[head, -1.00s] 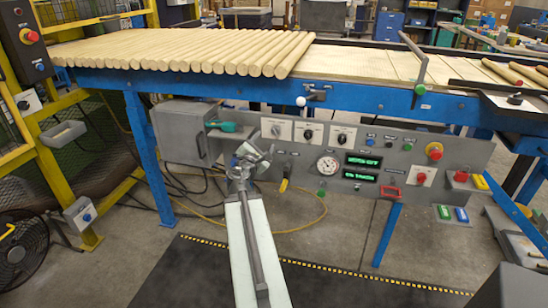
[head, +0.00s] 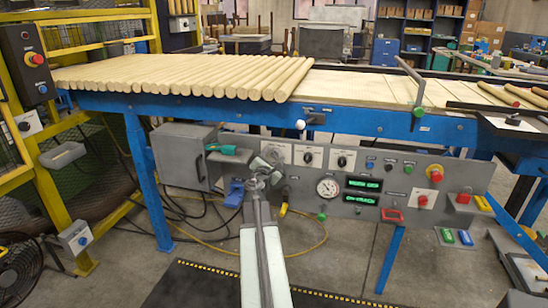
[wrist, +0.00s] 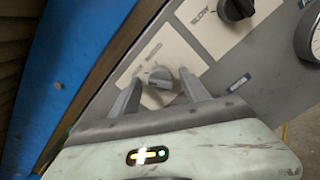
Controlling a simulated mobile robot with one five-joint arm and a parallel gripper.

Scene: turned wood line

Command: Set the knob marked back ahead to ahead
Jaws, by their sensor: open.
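A grey knob (wrist: 161,77) sits on a pale plate (wrist: 188,58) in the wrist view. Small lettering stands beside it, too blurred to read surely, and I cannot tell which mark the knob points to. My gripper (wrist: 160,92) is open, with one finger on each side of the knob; I cannot tell whether they touch it. In the head view my gripper (head: 266,162) is in front of the leftmost plate of the control panel and hides that knob.
A black knob (wrist: 236,9) marked SLOW is close by on the panel. Right of my gripper are two black knobs (head: 308,157), a round gauge (head: 328,188) and green displays (head: 363,184). The blue conveyor beam (head: 350,121) runs above, carrying wooden rods (head: 190,78).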

